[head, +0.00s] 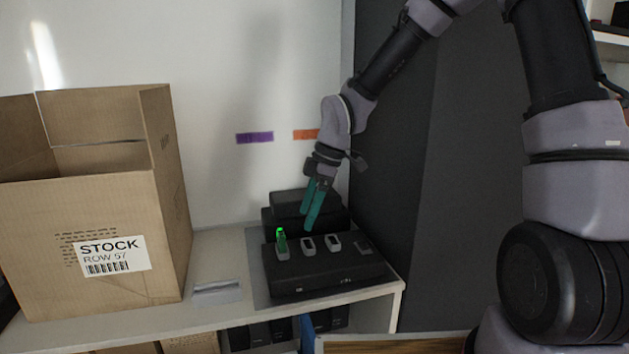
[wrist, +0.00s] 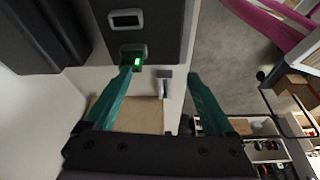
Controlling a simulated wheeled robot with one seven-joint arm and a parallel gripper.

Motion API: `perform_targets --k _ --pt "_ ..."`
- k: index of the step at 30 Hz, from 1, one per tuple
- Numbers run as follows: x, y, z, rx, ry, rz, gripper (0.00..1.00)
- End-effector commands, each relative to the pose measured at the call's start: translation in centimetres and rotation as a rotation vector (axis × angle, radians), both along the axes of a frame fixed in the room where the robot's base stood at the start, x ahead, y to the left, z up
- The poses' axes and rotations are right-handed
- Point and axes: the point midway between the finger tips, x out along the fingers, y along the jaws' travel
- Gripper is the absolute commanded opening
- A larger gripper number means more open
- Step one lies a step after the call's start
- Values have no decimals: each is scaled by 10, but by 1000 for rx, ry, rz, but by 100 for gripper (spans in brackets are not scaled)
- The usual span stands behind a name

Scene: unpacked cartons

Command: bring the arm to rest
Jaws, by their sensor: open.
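My gripper (head: 311,210) has two teal fingers and points down over the black case on the shelf. Its fingers are apart with nothing between them, as the wrist view (wrist: 160,85) also shows. My arm reaches in from the upper right of the head view, bent at the elbow. The fingertips are near a row of grey-framed slots on the case; I cannot tell their exact height above it. A small green lit piece (head: 281,240) stands in the leftmost slot, and shows near the left finger in the wrist view (wrist: 136,61).
An open carton (head: 100,200) labelled STOCK stands on the shelf at left. The black case (head: 320,274) sits on a grey mat (head: 262,301). A small grey block (head: 217,292) lies between carton and case. A dark panel (head: 430,160) rises right of the shelf.

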Motion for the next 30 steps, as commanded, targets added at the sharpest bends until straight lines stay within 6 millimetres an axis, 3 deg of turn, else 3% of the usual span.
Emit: perform_targets --k 11,17,23,30 --pt "8 -58 41 -90 -33 -338 89" --pt "2 -115 92 -106 -71 -715 89" --pt "-24 -176 152 -11 -87 -1184 89" --pt "-76 -232 207 237 -21 -1680 89"
